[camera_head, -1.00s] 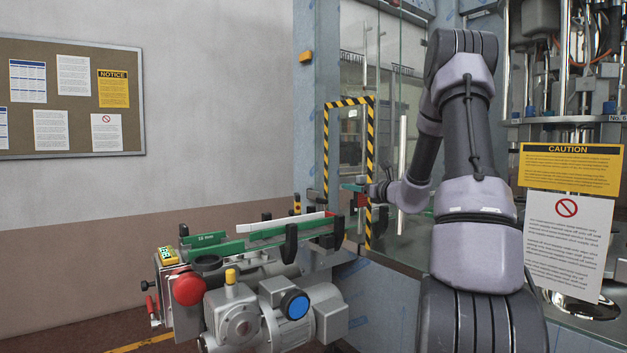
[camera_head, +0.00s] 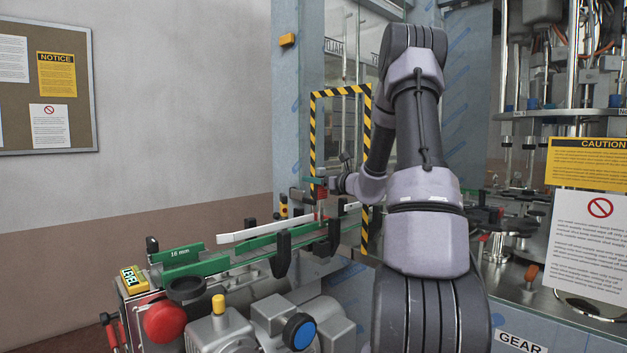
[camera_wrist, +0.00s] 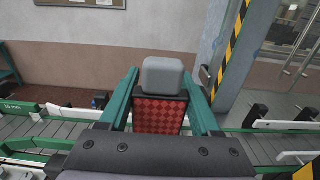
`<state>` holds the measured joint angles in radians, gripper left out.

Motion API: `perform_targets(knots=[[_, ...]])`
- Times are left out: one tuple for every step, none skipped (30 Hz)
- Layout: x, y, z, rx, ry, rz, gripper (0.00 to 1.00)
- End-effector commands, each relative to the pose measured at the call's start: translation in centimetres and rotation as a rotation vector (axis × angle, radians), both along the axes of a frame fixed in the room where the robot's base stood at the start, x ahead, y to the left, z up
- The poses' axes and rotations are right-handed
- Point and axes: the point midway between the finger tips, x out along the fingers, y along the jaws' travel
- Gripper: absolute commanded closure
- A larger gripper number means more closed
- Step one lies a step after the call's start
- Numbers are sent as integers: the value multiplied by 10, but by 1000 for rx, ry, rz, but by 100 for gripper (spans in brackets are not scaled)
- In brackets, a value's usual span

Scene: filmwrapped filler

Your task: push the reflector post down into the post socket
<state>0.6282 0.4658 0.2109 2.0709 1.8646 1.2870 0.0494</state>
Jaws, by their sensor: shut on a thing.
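The reflector post is a grey-capped block with a red checked reflector face (camera_wrist: 160,115), upright between the two green fingers of my gripper (camera_wrist: 161,80) in the wrist view. My gripper is shut on it. In the head view my gripper (camera_head: 315,183) is small, over the far end of the conveyor, with a red patch of the post (camera_head: 320,213) below it. I cannot make out the post socket for certain. The post's lower end is hidden in the wrist view by my gripper's dark body.
The conveyor (camera_head: 205,267) has green side rails, a white guide rail (camera_head: 265,229) and black brackets (camera_head: 282,254). A red button (camera_head: 165,323) and motor stand at its near end. A striped frame (camera_head: 313,140) and the machine's glass stand close to my arm.

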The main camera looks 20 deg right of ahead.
Motion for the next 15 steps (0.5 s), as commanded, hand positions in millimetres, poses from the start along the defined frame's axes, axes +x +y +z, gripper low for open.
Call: perform_targets(knots=[[0,0,0,0,-1,0,100],[0,0,0,0,0,0,100],[-1,0,0,0,0,0,100],[-1,0,0,0,0,0,100],[-2,-1,0,0,1,0,100],[-3,-1,0,-1,1,-1,100],[-4,-1,0,-2,2,-1,100],[-5,-1,0,-1,2,-1,100],[-4,-1,-3,0,3,0,100],[-4,-1,-5,1,4,0,100],[-4,-1,-7,1,5,0,100],[-4,-1,-9,1,5,0,100],[-4,-1,-11,1,4,0,100],[-4,-1,-13,1,4,0,100],[-4,-1,-15,1,4,0,100]])
